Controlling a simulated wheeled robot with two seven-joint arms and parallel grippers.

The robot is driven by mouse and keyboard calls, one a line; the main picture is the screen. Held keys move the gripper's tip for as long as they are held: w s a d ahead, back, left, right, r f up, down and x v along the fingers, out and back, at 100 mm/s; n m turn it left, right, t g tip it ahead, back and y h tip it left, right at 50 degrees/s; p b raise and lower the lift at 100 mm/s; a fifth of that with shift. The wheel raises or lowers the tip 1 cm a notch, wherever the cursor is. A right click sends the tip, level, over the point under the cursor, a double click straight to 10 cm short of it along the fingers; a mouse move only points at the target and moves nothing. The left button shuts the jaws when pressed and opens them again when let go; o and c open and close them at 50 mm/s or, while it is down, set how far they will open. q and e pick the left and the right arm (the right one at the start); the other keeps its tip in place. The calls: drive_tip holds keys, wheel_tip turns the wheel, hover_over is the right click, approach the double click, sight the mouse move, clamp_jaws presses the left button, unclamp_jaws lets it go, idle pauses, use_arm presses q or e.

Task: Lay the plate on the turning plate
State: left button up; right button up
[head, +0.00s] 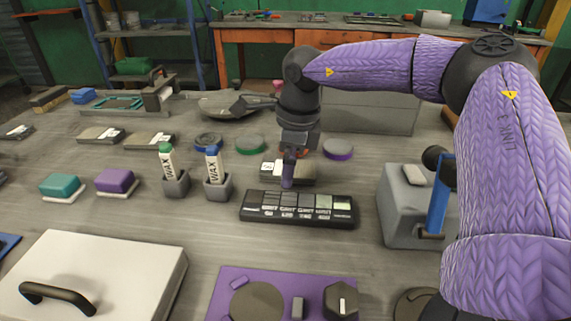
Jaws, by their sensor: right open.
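A purple unit (228,280) at the bottom middle carries a round grey-brown turning plate (257,301), cut by the lower edge of the picture; it looks bare. An orange-rimmed one is mostly hidden behind my right gripper. I cannot tell which disc is the plate. My right gripper (288,182) is open, pointing down, over or in front of a dark labelled block (270,170). My left gripper is not in view.
A dark palette of swatches (298,209) lies between my gripper and the purple unit. Wax sticks in holders (175,182) stand left. A grey box with a blue lever (400,210) stands right. A white lidded case (110,262) is front left.

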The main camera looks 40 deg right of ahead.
clamp_jaws()
idle(0.4)
